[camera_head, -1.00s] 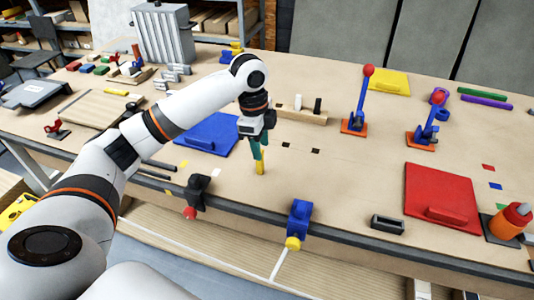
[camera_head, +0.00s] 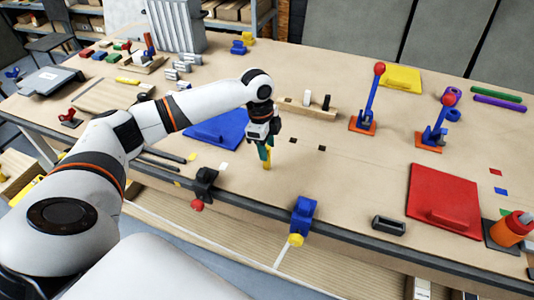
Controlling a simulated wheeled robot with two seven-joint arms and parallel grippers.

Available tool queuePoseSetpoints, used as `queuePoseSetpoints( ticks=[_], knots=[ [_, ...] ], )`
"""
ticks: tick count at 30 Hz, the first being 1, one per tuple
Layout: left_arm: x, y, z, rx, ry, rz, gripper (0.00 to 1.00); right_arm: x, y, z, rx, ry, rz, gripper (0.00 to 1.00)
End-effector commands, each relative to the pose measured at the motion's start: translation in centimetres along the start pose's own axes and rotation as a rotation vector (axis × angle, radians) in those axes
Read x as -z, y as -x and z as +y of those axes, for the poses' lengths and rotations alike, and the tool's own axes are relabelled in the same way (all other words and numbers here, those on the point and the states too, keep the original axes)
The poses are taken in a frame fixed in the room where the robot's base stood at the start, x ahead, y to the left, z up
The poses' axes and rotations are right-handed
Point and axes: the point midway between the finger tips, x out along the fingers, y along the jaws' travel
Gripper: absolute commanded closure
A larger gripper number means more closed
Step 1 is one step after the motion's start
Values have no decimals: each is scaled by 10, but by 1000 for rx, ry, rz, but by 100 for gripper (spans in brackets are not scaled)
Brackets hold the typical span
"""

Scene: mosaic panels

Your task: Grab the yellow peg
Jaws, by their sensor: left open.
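The yellow peg (camera_head: 268,164) stands upright on the workbench, left of the middle of the head view. My left gripper (camera_head: 263,152) points down at it with teal fingers. The fingers are open and overlap the peg's upper part in the picture. The lower part of the peg shows below them. I cannot tell whether the fingers touch it. My right gripper is not in view.
A blue panel (camera_head: 217,128) lies left of the gripper, and a wooden block rail (camera_head: 300,107) is behind it. A black clamp (camera_head: 205,184) and a blue clamp (camera_head: 303,214) sit on the front edge. A red panel (camera_head: 443,195) lies right. Bench around the peg is mostly clear.

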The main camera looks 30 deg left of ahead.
Motion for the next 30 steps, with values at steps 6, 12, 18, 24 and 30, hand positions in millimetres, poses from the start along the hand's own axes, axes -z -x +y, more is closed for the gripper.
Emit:
queuePoseSetpoints(
  ticks=[6,12,18,24,30],
  knots=[
    [0,-17,0,-1,0,0,56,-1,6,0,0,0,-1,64],
    [0,-18,0,-1,0,0,60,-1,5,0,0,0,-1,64],
    [0,-17,0,-2,0,0,92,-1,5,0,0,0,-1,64],
    [0,-17,0,-2,0,0,100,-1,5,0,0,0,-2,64],
    [-1,-11,1,-5,0,-1,100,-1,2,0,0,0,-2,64]
  ],
)
